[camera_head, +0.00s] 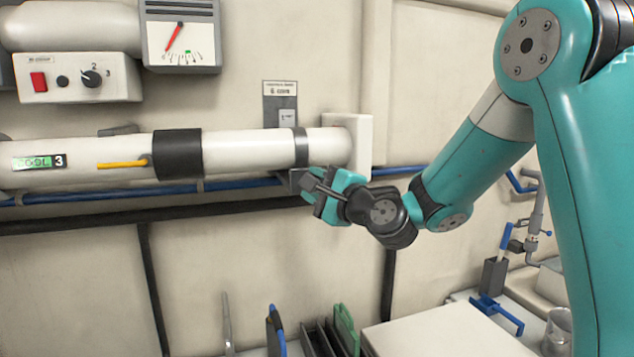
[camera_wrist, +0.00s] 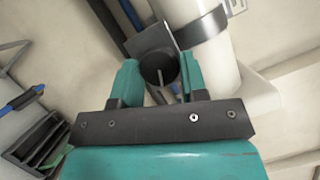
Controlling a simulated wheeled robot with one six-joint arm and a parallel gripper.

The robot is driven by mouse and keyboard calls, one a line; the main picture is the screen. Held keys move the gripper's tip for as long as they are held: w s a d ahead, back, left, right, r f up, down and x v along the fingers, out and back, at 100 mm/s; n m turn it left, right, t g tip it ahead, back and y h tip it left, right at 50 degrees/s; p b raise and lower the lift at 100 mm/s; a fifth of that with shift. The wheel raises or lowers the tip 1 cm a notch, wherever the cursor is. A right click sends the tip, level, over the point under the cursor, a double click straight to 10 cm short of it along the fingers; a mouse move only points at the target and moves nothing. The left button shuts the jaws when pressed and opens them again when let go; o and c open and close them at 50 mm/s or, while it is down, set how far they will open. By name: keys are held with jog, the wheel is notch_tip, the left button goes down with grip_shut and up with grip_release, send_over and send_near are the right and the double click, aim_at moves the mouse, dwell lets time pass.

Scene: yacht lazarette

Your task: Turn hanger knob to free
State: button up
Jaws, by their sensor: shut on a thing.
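A white pipe (camera_head: 240,149) runs along the wall. A dark clamp band (camera_head: 301,147) rings it near its right end, and a dark bracket plate (camera_head: 294,180) hangs under the band. My gripper (camera_head: 314,187) is just below the band, next to this plate. In the wrist view a dark round hanger knob (camera_wrist: 158,66) with a pale line across its face sits between the two teal fingers of my gripper (camera_wrist: 160,82). The fingers are shut on its sides. In the head view the knob is mostly hidden by the fingers.
A labelled plate (camera_head: 280,102) is on the wall above the band. Blue (camera_head: 240,184) and black (camera_head: 220,212) lines run below the pipe. A control box (camera_head: 80,77) and a gauge (camera_head: 181,40) are upper left. Tools and a pale box (camera_head: 445,335) stand below.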

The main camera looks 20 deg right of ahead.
jog(key=n+g+h, duration=0.1)
jog(key=n+h, duration=0.1)
jog(key=n, duration=0.3)
jog(key=n+g+h+b, duration=0.1)
jog(key=n+g+h, duration=0.1)
jog(key=n, duration=0.4)
jog(key=n+g+h+b, duration=0.1)
jog(key=n+g+h, duration=0.1)
jog(key=n, duration=0.4)
jog(key=shift+a+r+h, duration=0.2)
jog(key=shift+a+h, duration=0.1)
jog(key=shift+a, duration=0.1)
dwell(0.6)
jog(key=o, duration=0.9)
jog(key=shift+r, duration=0.1)
